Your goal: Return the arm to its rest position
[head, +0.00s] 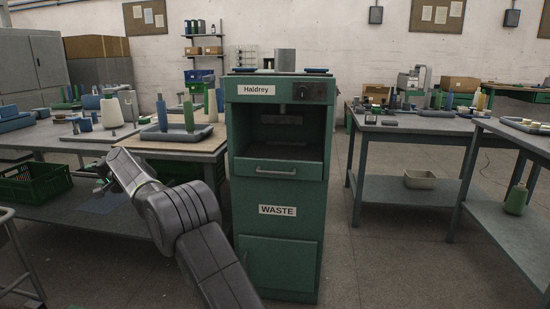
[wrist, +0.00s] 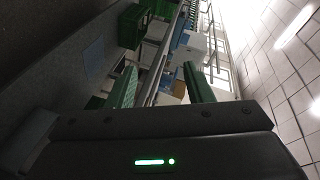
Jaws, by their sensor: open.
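My arm (head: 185,215) reaches up from the bottom of the head view and bends left, in front of the left table. My gripper (wrist: 160,82) shows in the wrist view with its two green fingers apart and nothing held between them. In the head view the gripper end is small and partly hidden by my own wrist, near the front edge of the left table. The green Haldrey machine (head: 278,190) stands just right of my arm, with an open dark bay and a WASTE label below.
Right tables (head: 420,123) stand beyond the machine, with a beige bin (head: 420,180) on a shelf. Floor is open between them.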

